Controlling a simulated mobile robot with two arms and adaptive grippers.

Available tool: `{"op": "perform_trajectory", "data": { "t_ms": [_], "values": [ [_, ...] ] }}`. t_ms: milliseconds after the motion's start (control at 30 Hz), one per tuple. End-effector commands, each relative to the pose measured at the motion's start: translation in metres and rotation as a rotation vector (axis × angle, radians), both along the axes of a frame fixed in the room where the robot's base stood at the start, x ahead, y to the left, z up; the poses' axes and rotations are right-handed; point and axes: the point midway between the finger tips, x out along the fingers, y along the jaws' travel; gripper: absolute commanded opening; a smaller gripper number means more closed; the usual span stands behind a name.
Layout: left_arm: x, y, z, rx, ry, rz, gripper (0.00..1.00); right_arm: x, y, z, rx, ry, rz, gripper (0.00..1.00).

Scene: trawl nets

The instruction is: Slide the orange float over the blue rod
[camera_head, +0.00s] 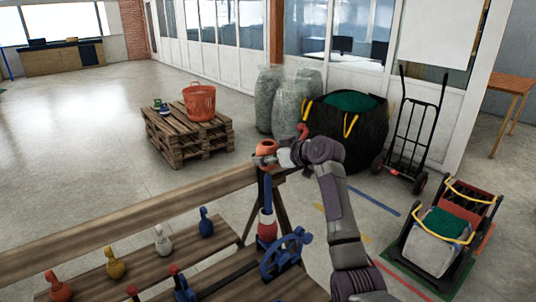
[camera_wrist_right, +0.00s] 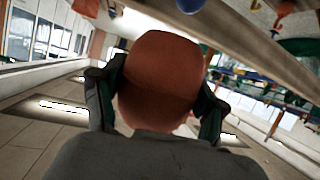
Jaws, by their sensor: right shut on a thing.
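The orange float (camera_head: 266,147) is held in my right gripper (camera_head: 272,158), above the bench. In the right wrist view the float (camera_wrist_right: 160,80) fills the space between the two dark fingers of the gripper (camera_wrist_right: 158,100), which press on its sides. The blue rod (camera_head: 267,192) stands upright just below the float. I cannot tell whether the rod's tip is inside the float or just under it, because the gripper covers that spot. A white and red piece (camera_head: 267,228) sits around the rod's lower part. My left gripper is not in view.
A blue handwheel (camera_head: 285,252) stands right beside the rod's base. A wooden beam (camera_head: 130,215) runs behind the bench (camera_head: 150,275), which carries several coloured floats with necks. A pallet stack (camera_head: 188,138) with an orange basket (camera_head: 199,102) and a black bag (camera_head: 345,130) stand farther back.

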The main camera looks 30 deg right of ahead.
Motion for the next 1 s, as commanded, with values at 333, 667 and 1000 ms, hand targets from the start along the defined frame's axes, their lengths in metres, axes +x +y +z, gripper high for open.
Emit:
{"op": "perform_trajectory", "data": {
  "t_ms": [333, 667, 1000],
  "values": [
    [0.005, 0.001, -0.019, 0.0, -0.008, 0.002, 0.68, 0.0, 0.0, -0.028, -0.001, 0.002, 0.0, 0.37],
    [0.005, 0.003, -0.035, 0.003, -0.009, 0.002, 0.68, 0.0, 0.0, -0.051, 0.0, 0.001, 0.0, 0.37],
    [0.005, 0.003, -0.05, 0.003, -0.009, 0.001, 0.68, 0.0, 0.0, -0.073, -0.001, 0.001, -0.001, 0.37]
  ]
}}
